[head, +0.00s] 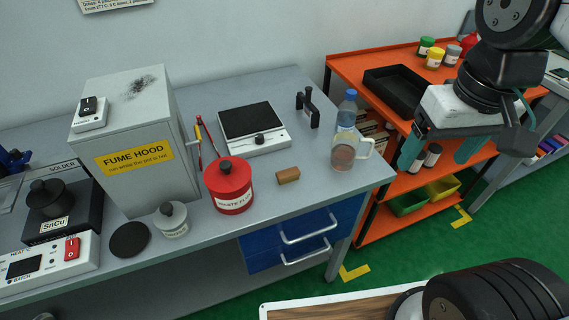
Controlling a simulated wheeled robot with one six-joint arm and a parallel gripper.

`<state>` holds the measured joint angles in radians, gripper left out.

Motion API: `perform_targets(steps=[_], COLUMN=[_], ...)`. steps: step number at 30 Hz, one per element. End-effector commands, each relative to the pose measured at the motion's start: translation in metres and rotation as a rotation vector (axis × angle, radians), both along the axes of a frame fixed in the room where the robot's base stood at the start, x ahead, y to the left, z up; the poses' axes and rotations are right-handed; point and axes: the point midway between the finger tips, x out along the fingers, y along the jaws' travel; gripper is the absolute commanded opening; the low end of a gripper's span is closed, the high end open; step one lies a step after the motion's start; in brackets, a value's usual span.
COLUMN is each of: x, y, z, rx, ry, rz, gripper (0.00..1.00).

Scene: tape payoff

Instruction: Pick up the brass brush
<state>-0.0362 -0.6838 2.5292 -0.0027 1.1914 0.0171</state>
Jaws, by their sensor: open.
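I cannot make out a clear brass brush on the grey bench (225,232). A small brown block (288,176) lies near the bench's front edge, right of a red lidded pot (229,187); no bristles show on it. My gripper (441,150) is at the upper right, in front of the orange shelf cart. Its teal fingers are apart with nothing between them, well to the right of the bench items.
The fume hood (140,160), scale (254,130), black stand (307,108), water bottle (346,112) and clear mug (347,152) stand on the bench. A grey lidded pot (172,219) and black disc (130,239) are front left. The orange cart (345,68) bears a black tray (394,88).

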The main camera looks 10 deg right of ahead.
Motion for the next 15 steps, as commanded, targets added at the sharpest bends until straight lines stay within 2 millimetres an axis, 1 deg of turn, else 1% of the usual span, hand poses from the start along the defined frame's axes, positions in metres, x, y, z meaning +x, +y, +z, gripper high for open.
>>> perform_targets(steps=[1,2,4,6,8,9,11,12,15], x=[0.014,0.024,0.048,0.073,0.093,0.105,0.122,0.132,0.151], y=[0.006,0.012,0.028,0.049,0.069,0.083,0.105,0.119,0.151], z=[-0.002,-0.004,-0.010,-0.019,-0.030,-0.038,-0.051,-0.060,-0.085], rx=[0.001,0.001,0.001,0.001,0.000,-0.001,-0.003,-0.005,-0.008], ry=[0.014,0.020,0.033,0.047,0.056,0.063,0.072,0.078,0.090], rz=[0.017,0.027,0.060,0.095,0.123,0.142,0.167,0.183,0.216], gripper=[0.78,0.78,0.78,0.78,0.78,0.78,0.78,0.78,0.78])
